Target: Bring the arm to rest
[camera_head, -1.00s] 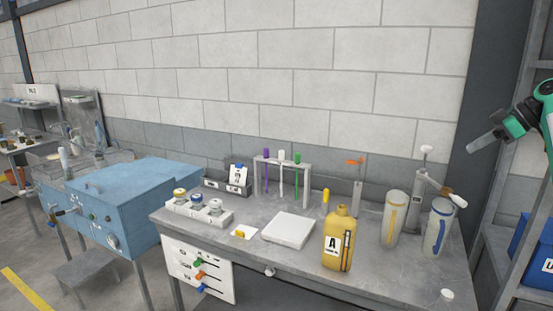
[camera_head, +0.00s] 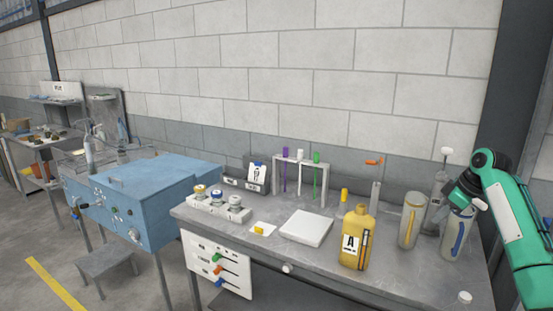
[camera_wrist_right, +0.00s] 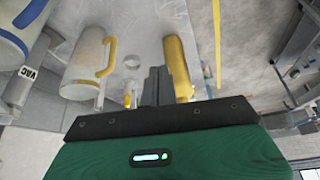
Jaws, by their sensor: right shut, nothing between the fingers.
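My right arm (camera_head: 507,212), green with a dark wrist, comes in from the right edge in the head view. My right gripper (camera_head: 455,194) is over the right end of the grey workbench (camera_head: 285,255), in front of the pump with the white knob (camera_head: 447,151). Its fingertips are hard to make out there. In the right wrist view the dark fingers (camera_wrist_right: 157,84) are together and hold nothing. My left gripper is not in view.
Near my right gripper stand a jug with a blue handle (camera_head: 456,240), a jug with a yellow handle (camera_head: 411,222) and a yellow bottle (camera_head: 356,240). A white pad (camera_head: 306,228) and a tube rack (camera_head: 302,163) are farther left. A blue cabinet (camera_head: 150,190) stands beside the bench.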

